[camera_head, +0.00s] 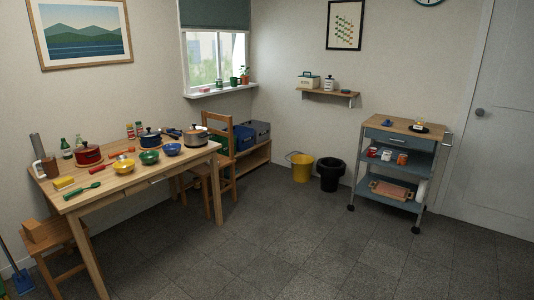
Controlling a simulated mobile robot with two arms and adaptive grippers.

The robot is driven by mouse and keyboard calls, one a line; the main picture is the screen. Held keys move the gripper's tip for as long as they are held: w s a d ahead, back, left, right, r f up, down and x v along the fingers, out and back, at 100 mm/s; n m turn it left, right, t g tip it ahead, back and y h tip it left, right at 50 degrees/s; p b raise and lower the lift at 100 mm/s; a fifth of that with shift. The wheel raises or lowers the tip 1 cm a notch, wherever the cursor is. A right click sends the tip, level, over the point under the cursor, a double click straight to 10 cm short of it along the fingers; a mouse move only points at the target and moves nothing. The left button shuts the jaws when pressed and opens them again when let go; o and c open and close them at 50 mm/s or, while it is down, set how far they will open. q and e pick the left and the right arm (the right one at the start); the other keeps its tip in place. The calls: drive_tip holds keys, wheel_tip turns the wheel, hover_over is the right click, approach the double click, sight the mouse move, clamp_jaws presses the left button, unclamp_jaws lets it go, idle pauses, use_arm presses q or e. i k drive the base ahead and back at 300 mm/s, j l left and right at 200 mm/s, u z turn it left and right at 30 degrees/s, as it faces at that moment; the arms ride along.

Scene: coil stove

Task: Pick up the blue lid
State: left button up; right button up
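A small blue object (387,123) that looks like a lid lies on the wooden top of the trolley at the right. Neither of my grippers is in view.
The trolley (399,138) has loaded lower shelves. A chair (219,160), yellow bucket (301,168) and black bin (331,176) stand between. The middle floor is clear.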

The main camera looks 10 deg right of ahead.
sight(388, 122)
drive_tip(key=i+l+z, duration=0.2)
drive_tip(key=i, duration=0.3)
drive_tip(key=i+j+z, duration=0.1)
drive_tip(key=i+z, duration=0.15)
drive_tip(key=i, duration=0.25)
drive_tip(key=i+z, duration=0.2)
drive_tip(key=i, duration=0.3)
drive_tip(key=i+j+z, duration=0.2)
drive_tip(key=i, duration=0.3)
drive_tip(key=i+j+z, duration=0.2)
drive_tip(key=i, duration=0.3)
drive_tip(key=i+u, duration=0.2)
drive_tip(key=i, duration=0.35)
drive_tip(key=i+u, duration=0.15)
drive_tip(key=i, duration=0.35)
drive_tip(key=i+l+u, duration=0.2)
drive_tip(key=i, duration=0.35)
drive_tip(key=i+u, duration=0.2)
drive_tip(key=i, duration=1)
drive_tip(key=i+z, duration=0.4)
drive_tip(key=i+j+z, duration=0.2)
drive_tip(key=z, duration=0.25)
drive_tip(key=i+j+z, duration=0.25)
drive_tip(key=z, duration=0.15)
